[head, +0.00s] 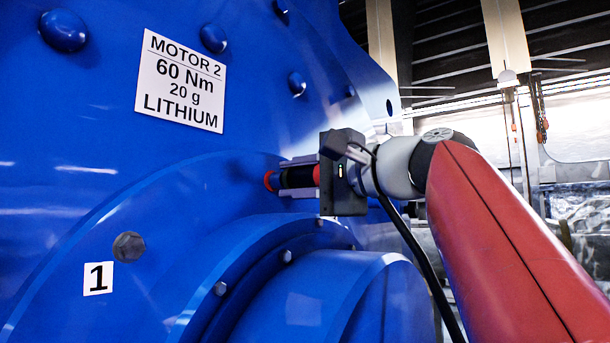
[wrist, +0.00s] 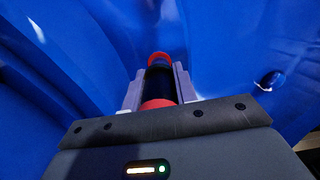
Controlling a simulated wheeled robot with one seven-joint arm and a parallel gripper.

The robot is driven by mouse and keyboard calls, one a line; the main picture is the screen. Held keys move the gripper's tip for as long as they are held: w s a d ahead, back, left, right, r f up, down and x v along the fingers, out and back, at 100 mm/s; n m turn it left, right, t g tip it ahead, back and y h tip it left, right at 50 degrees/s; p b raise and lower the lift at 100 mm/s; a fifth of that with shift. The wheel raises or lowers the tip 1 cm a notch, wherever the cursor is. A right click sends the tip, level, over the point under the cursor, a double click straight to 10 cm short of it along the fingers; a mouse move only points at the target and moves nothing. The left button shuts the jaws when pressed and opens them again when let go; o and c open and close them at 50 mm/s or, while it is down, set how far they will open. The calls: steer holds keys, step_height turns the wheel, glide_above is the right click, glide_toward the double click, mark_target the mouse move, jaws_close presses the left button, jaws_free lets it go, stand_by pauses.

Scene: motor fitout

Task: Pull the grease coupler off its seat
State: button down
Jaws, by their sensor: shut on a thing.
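The grease coupler (head: 297,177) is a black cylinder with a red ring at each end, lying level against the blue motor housing. In the wrist view the coupler (wrist: 160,82) points away from me, its far red end at the blue surface. My gripper (head: 298,178) has its grey fingers along both sides of the coupler and is shut on it; the fingers also show in the wrist view (wrist: 158,88). The seat itself is hidden behind the coupler's far end. I cannot tell whether a gap separates them.
The blue motor (head: 90,165) fills the left, with a label plate (head: 181,81) reading MOTOR 2, 60 Nm, 20 g LITHIUM. A bolt head (head: 128,247) sits above a tag (head: 98,278) marked 1. A round blue cover (head: 310,300) bulges out below my gripper.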

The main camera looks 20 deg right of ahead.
steer(key=shift+s+f, duration=0.1)
steer(key=shift+f, duration=0.2)
steer(key=shift+v, duration=0.85)
steer(key=shift+r+v, duration=0.2)
steer(key=shift+v, duration=1.5)
steer(key=shift+s+d, duration=0.1)
steer(key=v, duration=2.2)
